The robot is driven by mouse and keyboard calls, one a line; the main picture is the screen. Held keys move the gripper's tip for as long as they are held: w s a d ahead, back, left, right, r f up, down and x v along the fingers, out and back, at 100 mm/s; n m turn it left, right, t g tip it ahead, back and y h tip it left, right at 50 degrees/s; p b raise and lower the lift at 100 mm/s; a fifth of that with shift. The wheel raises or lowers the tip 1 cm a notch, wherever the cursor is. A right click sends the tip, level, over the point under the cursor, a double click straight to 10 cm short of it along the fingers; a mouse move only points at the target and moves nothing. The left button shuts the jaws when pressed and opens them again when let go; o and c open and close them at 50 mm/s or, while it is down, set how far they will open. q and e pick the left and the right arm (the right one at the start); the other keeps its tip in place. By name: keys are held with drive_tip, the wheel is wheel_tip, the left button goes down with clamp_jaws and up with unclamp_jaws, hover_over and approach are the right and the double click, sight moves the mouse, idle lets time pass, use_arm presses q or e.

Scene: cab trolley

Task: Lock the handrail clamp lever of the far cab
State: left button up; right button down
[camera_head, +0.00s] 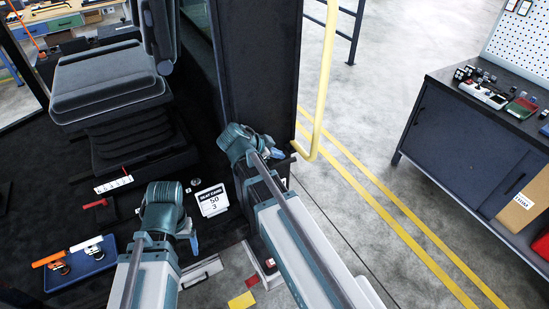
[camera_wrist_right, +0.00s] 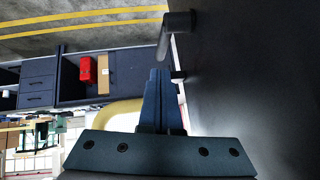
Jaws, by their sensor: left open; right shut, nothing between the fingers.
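The yellow handrail (camera_head: 325,90) runs down beside the dark cab post and bends in at its lower end; part of it shows behind my gripper in the right wrist view (camera_wrist_right: 118,114). A dark lever-like part (camera_wrist_right: 176,35), probably the clamp lever, sticks out from the dark panel in that view. My right gripper (camera_head: 277,153) is by the rail's lower end. Its shut, empty fingers (camera_wrist_right: 158,75) point at the lever's free end with little gap; I cannot tell whether they touch. My left gripper (camera_head: 191,238) is open over the cab floor, away from the rail.
The dark cab post (camera_head: 258,60) stands close to my right gripper. A seat (camera_head: 110,85) is at the upper left. A blue tray (camera_head: 82,268) with orange- and white-handled parts and a printed card (camera_head: 211,200) lie on the floor. A dark cabinet (camera_head: 460,140) stands right, beyond clear floor.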

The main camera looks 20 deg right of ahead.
sight(292, 159)
drive_tip(key=b+x, duration=0.2)
drive_tip(key=x, duration=0.2)
drive_tip(key=shift+f, duration=0.2)
drive_tip(key=shift+w+d+f+b, duration=0.1)
drive_tip(key=shift+d+f+b, duration=0.25)
drive_tip(key=shift+d+b, duration=0.15)
